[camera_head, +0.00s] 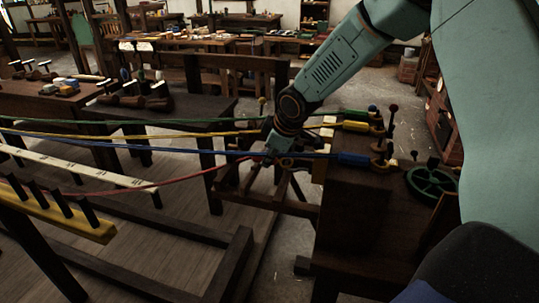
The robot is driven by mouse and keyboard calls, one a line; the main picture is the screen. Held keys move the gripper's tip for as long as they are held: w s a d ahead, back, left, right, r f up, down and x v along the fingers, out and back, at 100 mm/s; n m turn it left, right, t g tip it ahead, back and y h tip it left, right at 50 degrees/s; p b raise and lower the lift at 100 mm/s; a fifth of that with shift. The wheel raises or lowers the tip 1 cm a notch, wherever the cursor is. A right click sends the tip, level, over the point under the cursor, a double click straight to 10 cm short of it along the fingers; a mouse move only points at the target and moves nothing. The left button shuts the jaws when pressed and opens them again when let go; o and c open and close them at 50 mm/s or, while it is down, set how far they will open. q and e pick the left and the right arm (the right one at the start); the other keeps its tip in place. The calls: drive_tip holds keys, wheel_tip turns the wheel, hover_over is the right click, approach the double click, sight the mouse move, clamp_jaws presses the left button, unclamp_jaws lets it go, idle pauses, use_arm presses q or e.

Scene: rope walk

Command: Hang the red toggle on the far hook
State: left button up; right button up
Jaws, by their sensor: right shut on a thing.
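My right gripper (277,152) hangs in the middle of the view, above the gap left of the dark bench. It is shut at the end of the red rope (175,181), which runs in from the lower left. The red toggle itself is hidden in or behind the jaws. Blue (354,159), yellow (356,126) and green (358,114) toggles lie at the bench's posts, to the right of the gripper, with their ropes running left. A dark upright post (392,118) stands behind them. I cannot tell which is the far hook. My left gripper is not in view.
The dark bench (355,205) stands right of the gripper, with a green wheel (432,183) on its right side. A yellow rail with dark pegs (62,218) is at lower left. Blue, yellow and green ropes stretch across near the gripper. Tables with tools stand behind.

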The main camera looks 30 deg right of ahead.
drive_tip(key=shift+f, duration=0.25)
drive_tip(key=o, duration=0.9)
drive_tip(key=shift+o, duration=0.7)
drive_tip(key=shift+r, duration=0.1)
wheel_tip(320, 180, up, 8)
drive_tip(key=p, duration=0.7)
